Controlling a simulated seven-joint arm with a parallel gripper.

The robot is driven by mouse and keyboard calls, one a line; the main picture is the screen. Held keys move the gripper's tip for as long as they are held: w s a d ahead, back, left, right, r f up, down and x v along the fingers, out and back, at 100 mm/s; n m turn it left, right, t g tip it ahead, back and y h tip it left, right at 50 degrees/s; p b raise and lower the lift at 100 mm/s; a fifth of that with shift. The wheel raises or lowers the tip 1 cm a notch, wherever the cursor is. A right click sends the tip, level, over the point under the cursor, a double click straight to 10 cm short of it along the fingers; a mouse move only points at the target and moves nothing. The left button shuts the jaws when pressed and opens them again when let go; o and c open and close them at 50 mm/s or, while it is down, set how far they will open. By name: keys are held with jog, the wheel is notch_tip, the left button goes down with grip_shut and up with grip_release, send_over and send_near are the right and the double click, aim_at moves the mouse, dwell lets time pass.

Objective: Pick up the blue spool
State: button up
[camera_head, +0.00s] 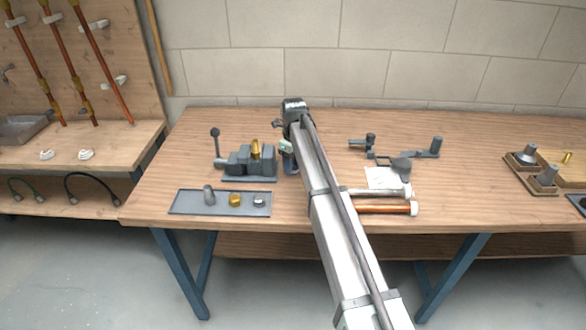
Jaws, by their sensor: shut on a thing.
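A small blue thing, which looks like the blue spool (289,163), is just right of the grey vise on the wooden workbench. It is partly hidden by my arm. My gripper (287,147) points down at its top and is shut on it. The fingers are small and mostly hidden by my wrist, so I cannot see the grip closely. I cannot tell whether the spool touches the bench.
Close left stands the grey vise (248,163) with a brass piece (255,149). In front is a grey tray (222,208) with small fittings. Right of my arm lie a copper pipe (385,209), a white sheet (382,178) and grey tools (425,150). The bench's back middle is clear.

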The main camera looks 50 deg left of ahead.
jog(key=shift+c, duration=0.6)
jog(key=shift+r, duration=0.1)
